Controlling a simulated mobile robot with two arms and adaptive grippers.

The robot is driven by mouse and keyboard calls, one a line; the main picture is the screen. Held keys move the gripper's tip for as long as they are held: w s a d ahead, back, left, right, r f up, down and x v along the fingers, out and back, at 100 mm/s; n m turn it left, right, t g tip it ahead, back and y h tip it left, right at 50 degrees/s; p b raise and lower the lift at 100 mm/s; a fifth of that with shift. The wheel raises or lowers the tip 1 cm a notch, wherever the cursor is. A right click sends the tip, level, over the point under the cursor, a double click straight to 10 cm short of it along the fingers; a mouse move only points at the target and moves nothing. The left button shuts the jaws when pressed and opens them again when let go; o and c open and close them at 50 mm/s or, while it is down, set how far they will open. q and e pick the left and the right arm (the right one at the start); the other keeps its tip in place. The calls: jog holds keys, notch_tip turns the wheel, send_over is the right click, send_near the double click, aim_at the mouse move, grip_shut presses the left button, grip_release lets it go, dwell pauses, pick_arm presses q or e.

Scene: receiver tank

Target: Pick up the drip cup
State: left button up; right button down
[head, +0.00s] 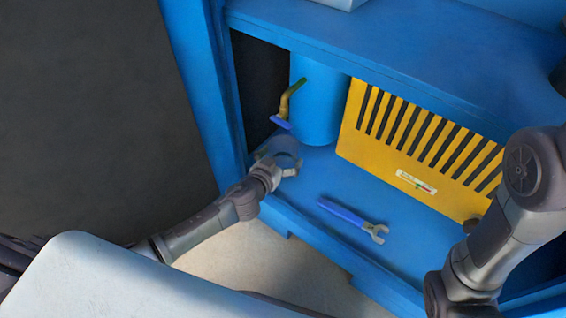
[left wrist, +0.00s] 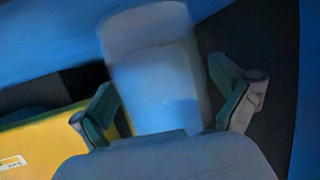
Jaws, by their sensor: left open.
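The drip cup (left wrist: 152,60) is a translucent, pale cup in the left wrist view, standing between the two fingers of my left gripper (left wrist: 163,90). The fingers are spread, with a visible gap on the right side of the cup. In the head view my left gripper (head: 280,162) is open at the blue shelf, below the brass valve with a blue handle (head: 284,109). The cup (head: 284,144) shows there faintly between the fingers, partly hidden by them.
A blue tank (head: 318,100) stands behind the valve. A yellow slotted guard (head: 400,150) stands to its right. A blue-handled wrench (head: 352,219) lies on the blue shelf (head: 325,180). A blue overhang (head: 400,55) runs above; a blue post (head: 205,90) stands at left.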

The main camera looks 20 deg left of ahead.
pick_arm(q)
jog(key=shift+w+f, duration=0.1)
jog(key=shift+w, duration=0.3)
jog(key=shift+c, duration=0.3)
jog(key=c, duration=1)
